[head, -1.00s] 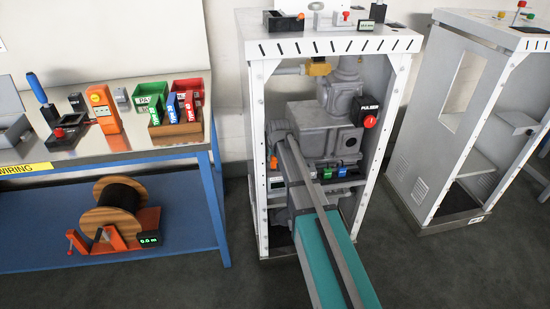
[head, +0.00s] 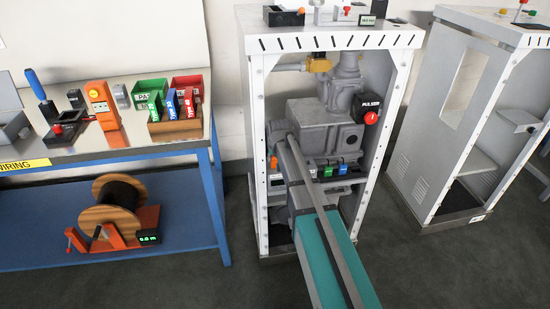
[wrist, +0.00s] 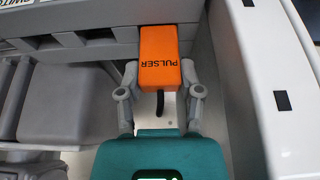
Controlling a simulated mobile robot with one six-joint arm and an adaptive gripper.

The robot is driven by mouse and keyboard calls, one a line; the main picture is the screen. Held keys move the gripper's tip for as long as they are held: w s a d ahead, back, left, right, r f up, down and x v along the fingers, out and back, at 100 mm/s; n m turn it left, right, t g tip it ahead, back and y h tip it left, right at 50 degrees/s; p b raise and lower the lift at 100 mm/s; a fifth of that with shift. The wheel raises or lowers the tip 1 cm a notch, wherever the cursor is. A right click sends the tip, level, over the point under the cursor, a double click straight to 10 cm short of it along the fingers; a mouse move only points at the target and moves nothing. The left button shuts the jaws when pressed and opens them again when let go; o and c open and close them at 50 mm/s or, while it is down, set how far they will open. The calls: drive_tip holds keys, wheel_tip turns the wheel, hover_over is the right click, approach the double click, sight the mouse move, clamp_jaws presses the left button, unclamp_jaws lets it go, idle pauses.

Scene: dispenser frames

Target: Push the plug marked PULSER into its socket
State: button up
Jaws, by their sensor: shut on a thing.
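The orange plug marked PULSER (wrist: 160,60) is between the two grey fingers of my gripper (wrist: 161,88) in the wrist view. My gripper is shut on its sides, and a black cable trails from its near end. Its far end is at the grey block (wrist: 85,52) along the top; I cannot tell how deep it sits, and its socket is hidden. In the head view the orange plug (head: 274,163) shows just left of my arm, near the cabinet's left post, and my gripper is hidden there.
A white post (wrist: 235,80) with dark slots stands close to the right of my gripper in the wrist view. In the head view, green (head: 327,171) and blue (head: 342,170) plugs sit in the row to the right. A black PULSER box (head: 369,106) hangs on the right post.

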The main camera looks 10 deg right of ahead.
drive_tip(key=shift+f+b, duration=0.65)
drive_tip(key=shift+f, duration=0.05)
drive_tip(key=o, duration=1.2)
drive_tip(key=shift+r, duration=0.1)
wheel_tip(320, 180, up, 8)
drive_tip(key=p, duration=0.8)
drive_tip(key=shift+r+p, duration=0.25)
drive_tip(key=shift+p, duration=0.1)
drive_tip(key=shift+w, duration=0.15)
idle(0.4)
